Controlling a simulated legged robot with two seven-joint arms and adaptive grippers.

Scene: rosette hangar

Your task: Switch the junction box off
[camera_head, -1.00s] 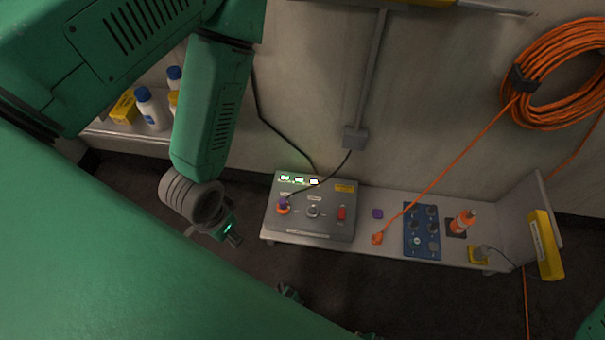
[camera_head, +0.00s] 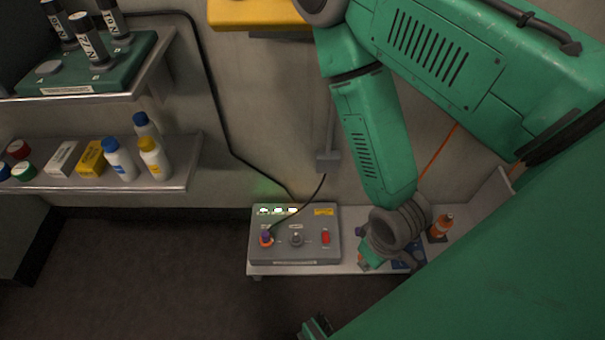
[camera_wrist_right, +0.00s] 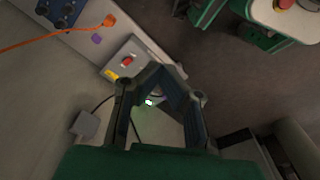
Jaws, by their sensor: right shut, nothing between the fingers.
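The grey junction box (camera_head: 294,253) lies on a low pale bench in the head view. The positions of the knob and switch are too small to tell. My right gripper (camera_head: 368,262) is shut and empty, just right of the box, apart from it in the picture. In the wrist view its fingers (camera_wrist_right: 180,72) meet and partly hide the box (camera_wrist_right: 120,53); the red switch (camera_wrist_right: 127,62) shows. My left gripper is not in view.
At left, a shelf (camera_head: 180,178) holds bottles and boxes. A grey wall box (camera_head: 328,161) hangs above. Floor at front left is clear.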

